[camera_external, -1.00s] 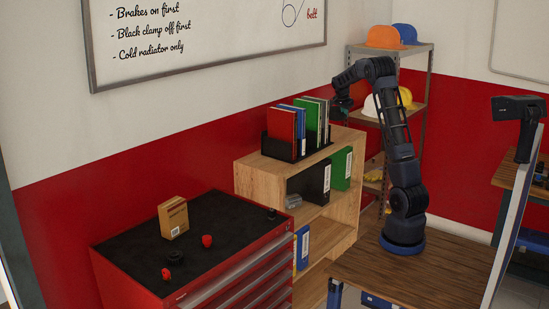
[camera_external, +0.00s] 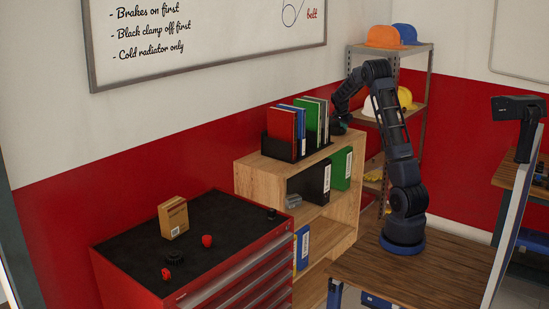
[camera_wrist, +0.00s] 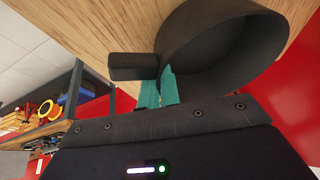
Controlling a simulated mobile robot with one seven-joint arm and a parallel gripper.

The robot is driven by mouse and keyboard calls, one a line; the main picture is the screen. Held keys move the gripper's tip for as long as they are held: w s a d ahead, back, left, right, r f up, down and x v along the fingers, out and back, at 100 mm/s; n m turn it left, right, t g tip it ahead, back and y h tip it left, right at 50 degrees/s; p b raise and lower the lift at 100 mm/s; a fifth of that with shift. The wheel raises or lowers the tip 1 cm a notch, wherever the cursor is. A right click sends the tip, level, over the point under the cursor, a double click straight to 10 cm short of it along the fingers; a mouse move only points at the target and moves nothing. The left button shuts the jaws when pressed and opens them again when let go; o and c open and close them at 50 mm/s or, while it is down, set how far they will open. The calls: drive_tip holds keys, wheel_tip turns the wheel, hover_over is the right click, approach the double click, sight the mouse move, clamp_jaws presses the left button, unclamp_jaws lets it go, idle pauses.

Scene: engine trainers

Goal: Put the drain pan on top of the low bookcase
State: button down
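The drain pan (camera_wrist: 222,45) is a dark round pan with a short block-like handle or spout (camera_wrist: 135,66). In the wrist view it is over the light wood top of the low bookcase (camera_wrist: 100,30). The teal fingers of my gripper (camera_wrist: 159,88) are close together at the pan's near wall and appear shut on it. In the external view my gripper (camera_external: 338,124) is low at the right end of the bookcase (camera_external: 262,178) top. The pan is small and mostly hidden there. I cannot tell whether it touches the wood.
A black holder with upright binders (camera_external: 296,130) stands on the bookcase top, just left of my gripper. A metal shelf with helmets (camera_external: 385,38) stands behind the arm. A red tool cabinet (camera_external: 135,268) with a small box (camera_external: 173,218) is at the left.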

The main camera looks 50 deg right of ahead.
drive_tip(key=shift+f, duration=0.1)
drive_tip(key=c, duration=1.6)
unclamp_jaws()
drive_tip(key=v, duration=0.7)
drive_tip(key=shift+a+r, duration=0.1)
drive_tip(key=shift+r, duration=0.25)
